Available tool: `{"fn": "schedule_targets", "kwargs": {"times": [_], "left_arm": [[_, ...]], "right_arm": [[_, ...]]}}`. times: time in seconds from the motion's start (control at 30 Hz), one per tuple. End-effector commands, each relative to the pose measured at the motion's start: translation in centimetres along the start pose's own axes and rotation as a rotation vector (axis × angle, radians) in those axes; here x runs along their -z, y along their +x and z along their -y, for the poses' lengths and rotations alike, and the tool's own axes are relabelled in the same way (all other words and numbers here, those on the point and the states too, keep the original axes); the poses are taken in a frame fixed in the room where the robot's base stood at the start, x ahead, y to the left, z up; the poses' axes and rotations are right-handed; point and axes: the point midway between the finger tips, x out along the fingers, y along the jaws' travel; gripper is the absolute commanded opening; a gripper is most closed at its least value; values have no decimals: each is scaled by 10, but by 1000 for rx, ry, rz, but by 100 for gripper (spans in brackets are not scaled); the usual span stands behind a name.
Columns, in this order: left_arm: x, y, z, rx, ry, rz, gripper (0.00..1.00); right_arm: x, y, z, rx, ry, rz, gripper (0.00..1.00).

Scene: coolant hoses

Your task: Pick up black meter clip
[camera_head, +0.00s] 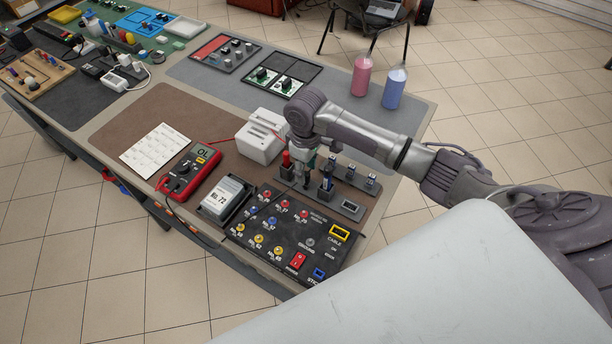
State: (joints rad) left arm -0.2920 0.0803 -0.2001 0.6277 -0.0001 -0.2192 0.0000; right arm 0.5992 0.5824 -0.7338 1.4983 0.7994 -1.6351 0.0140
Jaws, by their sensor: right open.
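My right gripper (303,172) points down over a dark rack (350,207) at the right end of the table, with its fingers open. A red clip (286,159) stands upright in the rack just left of the fingers. The black meter clip cannot be made out clearly; dark shapes between and below the fingers blend with the gripper. Whether the fingers touch anything cannot be told. A red multimeter (188,173) reading "OL" lies to the left on the brown mat. My left gripper is not in view.
A black panel (290,237) with coloured sockets and a red switch lies in front of the rack. A white box (260,138) stands behind left, and a "No. 72" unit (222,199) lies left. Pink (361,77) and blue (394,88) bottles stand at the back right.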

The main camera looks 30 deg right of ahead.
Motion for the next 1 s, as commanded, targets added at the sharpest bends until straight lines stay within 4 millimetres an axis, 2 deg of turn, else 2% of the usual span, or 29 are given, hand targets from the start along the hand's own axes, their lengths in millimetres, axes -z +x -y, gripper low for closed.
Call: {"fn": "schedule_targets", "kwargs": {"times": [0.07,0.2,0.47,0.5,0.57,0.77,1.0], "left_arm": [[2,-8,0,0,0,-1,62],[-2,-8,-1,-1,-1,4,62],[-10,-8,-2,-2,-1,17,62],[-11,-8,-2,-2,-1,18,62],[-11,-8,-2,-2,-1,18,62],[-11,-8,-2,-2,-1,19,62],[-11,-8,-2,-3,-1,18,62]], "right_arm": [[-3,11,2,1,1,5,46],[-2,28,1,0,1,1,46],[-2,33,1,-1,0,-1,46],[-2,33,1,-1,0,0,44],[-2,33,1,-1,0,0,34],[-2,32,1,-1,0,0,1],[-2,32,1,-2,0,0,0]]}}
